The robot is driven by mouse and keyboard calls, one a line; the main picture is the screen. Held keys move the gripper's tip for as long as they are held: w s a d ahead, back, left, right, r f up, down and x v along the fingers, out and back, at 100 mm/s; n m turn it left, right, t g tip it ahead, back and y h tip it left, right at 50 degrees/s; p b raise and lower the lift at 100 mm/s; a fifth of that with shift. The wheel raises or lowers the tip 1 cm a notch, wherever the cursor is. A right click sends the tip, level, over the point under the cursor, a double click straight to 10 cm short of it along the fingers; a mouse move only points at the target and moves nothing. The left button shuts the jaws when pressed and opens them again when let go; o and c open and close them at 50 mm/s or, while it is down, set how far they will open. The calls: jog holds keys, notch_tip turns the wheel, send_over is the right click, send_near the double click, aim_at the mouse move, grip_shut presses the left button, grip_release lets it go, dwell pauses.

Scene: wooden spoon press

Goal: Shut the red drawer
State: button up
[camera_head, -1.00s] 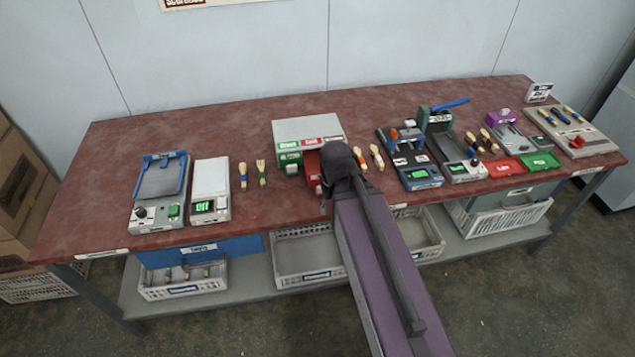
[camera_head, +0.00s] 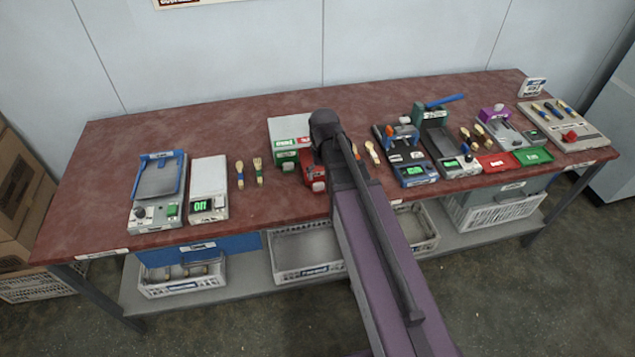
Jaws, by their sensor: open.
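A small cabinet with a pale top (camera_head: 288,126) stands mid-table. Its green drawer (camera_head: 284,160) on the left looks flush with the front. Its red drawer (camera_head: 314,172) on the right sticks out toward the table's front edge, partly hidden by my arm. My dark gripper end (camera_head: 328,126) is over the cabinet's right side, just behind and above the red drawer. The fingers cannot be made out, and contact with the drawer cannot be told.
Two devices (camera_head: 208,190) and two brushes or spoons (camera_head: 249,172) stand left of the cabinet. A press-like device (camera_head: 407,155) and red and green trays (camera_head: 533,156) are to the right. Crates (camera_head: 307,250) sit on the shelf below.

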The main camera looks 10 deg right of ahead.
jog(key=r+p, duration=0.1)
jog(key=r, duration=0.1)
send_over(319, 183)
jog(key=shift+s+f, duration=0.1)
jog(key=shift+f, duration=0.15)
jog(key=shift+f, duration=0.25)
notch_tip(319, 183, down, 13)
jog(key=b, duration=1.3)
jog(key=shift+f+b, duration=0.15)
jog(key=shift+b, duration=0.25)
